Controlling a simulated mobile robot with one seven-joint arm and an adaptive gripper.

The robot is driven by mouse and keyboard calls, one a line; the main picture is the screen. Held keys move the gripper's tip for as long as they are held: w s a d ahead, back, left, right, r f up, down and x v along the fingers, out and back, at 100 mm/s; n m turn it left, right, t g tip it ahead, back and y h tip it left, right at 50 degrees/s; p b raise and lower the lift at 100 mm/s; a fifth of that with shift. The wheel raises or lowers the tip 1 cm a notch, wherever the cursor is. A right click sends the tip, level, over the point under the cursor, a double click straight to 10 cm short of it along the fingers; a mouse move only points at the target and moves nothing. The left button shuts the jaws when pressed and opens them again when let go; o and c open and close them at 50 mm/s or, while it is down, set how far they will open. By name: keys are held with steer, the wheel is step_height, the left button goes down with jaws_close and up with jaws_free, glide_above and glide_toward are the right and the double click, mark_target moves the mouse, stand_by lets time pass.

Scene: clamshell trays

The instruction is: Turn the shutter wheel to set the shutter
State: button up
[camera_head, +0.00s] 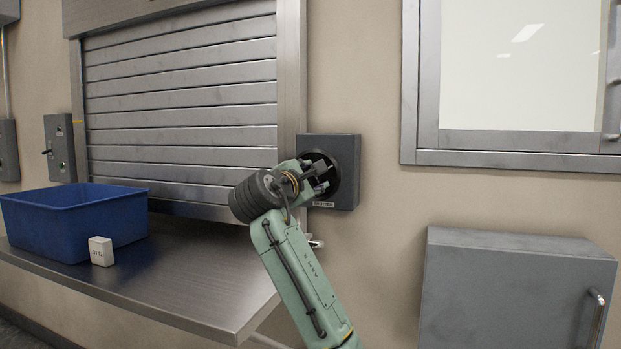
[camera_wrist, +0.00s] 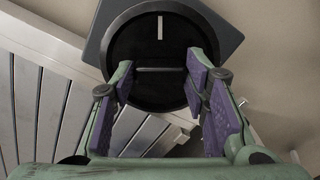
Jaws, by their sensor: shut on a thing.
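The shutter wheel (camera_wrist: 140,42) is a dark disc with a white mark near its upper rim, on a grey wall box (camera_head: 342,144) right of the shutter. A thin bar crosses the wheel's face in the wrist view. My gripper (camera_wrist: 162,74) is shut on the wheel, with its purple-padded fingers at either end of this bar. In the head view my gripper (camera_head: 318,174) reaches the box and hides much of the wheel. The slatted metal shutter (camera_head: 180,102) hangs low over the counter, with a narrow dark gap under its bottom edge.
A blue bin (camera_head: 75,225) and a small white labelled block (camera_head: 101,251) stand on the metal counter (camera_head: 190,285). A switch box (camera_head: 60,148) is left of the shutter. A window (camera_head: 520,75) and a grey cabinet (camera_head: 510,290) are at the right.

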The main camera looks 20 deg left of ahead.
steer(key=c, duration=0.5)
steer(key=shift+m, duration=0.3)
